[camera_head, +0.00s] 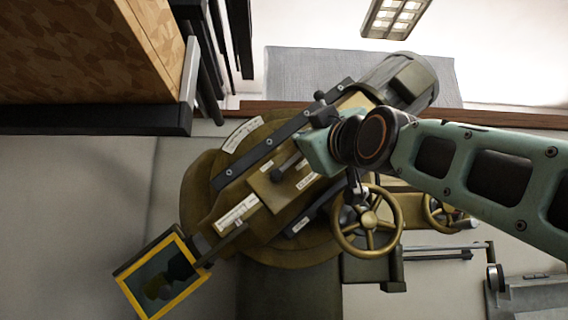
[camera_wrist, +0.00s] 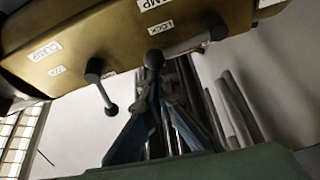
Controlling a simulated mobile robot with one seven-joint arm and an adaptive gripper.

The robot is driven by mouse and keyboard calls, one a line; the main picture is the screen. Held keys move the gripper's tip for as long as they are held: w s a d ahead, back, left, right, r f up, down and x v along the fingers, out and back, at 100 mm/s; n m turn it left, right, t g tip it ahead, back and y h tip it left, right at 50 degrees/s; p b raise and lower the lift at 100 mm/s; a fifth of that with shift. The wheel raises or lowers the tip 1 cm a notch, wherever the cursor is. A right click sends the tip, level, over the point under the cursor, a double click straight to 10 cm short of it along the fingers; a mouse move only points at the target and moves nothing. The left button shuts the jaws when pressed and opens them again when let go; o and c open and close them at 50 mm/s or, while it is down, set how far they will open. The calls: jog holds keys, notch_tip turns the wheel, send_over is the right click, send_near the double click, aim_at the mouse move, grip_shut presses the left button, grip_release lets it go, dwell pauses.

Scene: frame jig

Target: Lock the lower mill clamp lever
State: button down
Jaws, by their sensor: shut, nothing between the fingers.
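In the wrist view, a lever (camera_wrist: 190,44) with a dark ball knob lies along the underside of the olive-brown mill head (camera_wrist: 100,45), beside labels reading "LOCK" and a partly cut-off "MP". A second, shorter lever (camera_wrist: 106,92) with a dark knob hangs to the left.
In the head view, a brass handwheel (camera_head: 367,222) stands close below my wrist, with another handwheel (camera_head: 440,212) to its right. A yellow-framed screen (camera_head: 160,280) is at lower left. A wooden cabinet (camera_head: 70,50) with dark edges fills the upper left.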

dwell(0.6)
notch_tip(320, 180, up, 4)
jog(key=a+p, duration=0.2)
jog(key=p, duration=0.1)
jog(key=f+b+v, duration=0.1)
jog(key=b+v, duration=0.2)
jog(key=v, duration=0.8)
jog(key=w+f+m+g+h, duration=0.15)
jog(key=f+g, duration=0.25)
jog(key=f, duration=1.1)
jog(key=w+f+m+g+h, duration=0.1)
jog(key=w+f+m+g, duration=0.15)
jog(key=f, duration=1.15)
jog(key=s+d+f+m+g+h, duration=0.1)
jog(key=s+f+m+g, duration=0.3)
jog(key=f, duration=0.7)
jog(key=s+d+f+g+h, duration=0.1)
jog(key=s+d+f+g, duration=0.1)
jog(key=s+f, duration=0.65)
jog(key=s+d+f+m+g+h, duration=0.1)
jog(key=s+f+m+g, duration=0.15)
jog(key=f, duration=1.05)
notch_tip(320, 180, up, 19)
jog(key=g+p, duration=0.1)
jog(key=p, duration=1.9)
jog(key=shift+s+r, duration=0.2)
jog(key=shift+s, duration=0.1)
